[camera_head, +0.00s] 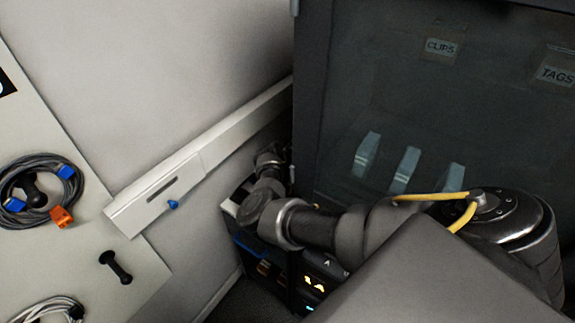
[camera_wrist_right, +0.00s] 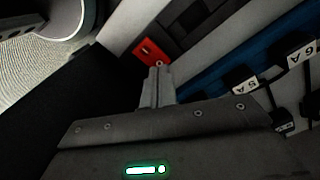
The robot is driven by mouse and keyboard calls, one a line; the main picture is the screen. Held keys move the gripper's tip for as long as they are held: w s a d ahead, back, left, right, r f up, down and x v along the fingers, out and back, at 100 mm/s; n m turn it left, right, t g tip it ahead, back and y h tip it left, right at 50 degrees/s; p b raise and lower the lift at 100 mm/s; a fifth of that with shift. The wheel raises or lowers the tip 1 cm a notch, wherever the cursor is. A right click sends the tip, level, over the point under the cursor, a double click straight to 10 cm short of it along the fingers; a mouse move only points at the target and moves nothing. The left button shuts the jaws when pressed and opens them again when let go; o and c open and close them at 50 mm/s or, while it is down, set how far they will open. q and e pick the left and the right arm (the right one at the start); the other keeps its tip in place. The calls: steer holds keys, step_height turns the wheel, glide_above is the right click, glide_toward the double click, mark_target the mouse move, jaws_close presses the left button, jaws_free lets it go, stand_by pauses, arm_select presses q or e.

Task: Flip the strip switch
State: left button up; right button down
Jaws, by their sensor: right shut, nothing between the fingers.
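In the right wrist view, a red switch (camera_wrist_right: 146,50) sits on a grey surface at the top middle. My right gripper (camera_wrist_right: 157,72) is shut and empty, with its fingertips at the lower edge of the red switch. I cannot tell whether they touch it. The fingertips cover part of the switch, so its position is unclear. In the head view, my right arm reaches down to the left across the front of the dark cabinet. Its fingers and the red switch cannot be made out there. My left gripper is not in view.
A dark cabinet (camera_head: 340,100) with a glass front stands right of the white wall. Black blocks with amp labels (camera_wrist_right: 240,78) line a blue band near the switch.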

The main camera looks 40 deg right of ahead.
step_height(320, 180, up, 2)
steer(key=shift+r, duration=0.25)
steer(key=shift+w+r, duration=0.1)
steer(key=shift+r, duration=0.55)
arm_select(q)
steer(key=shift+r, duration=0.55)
arm_select(e)
steer(key=shift+r, duration=0.55)
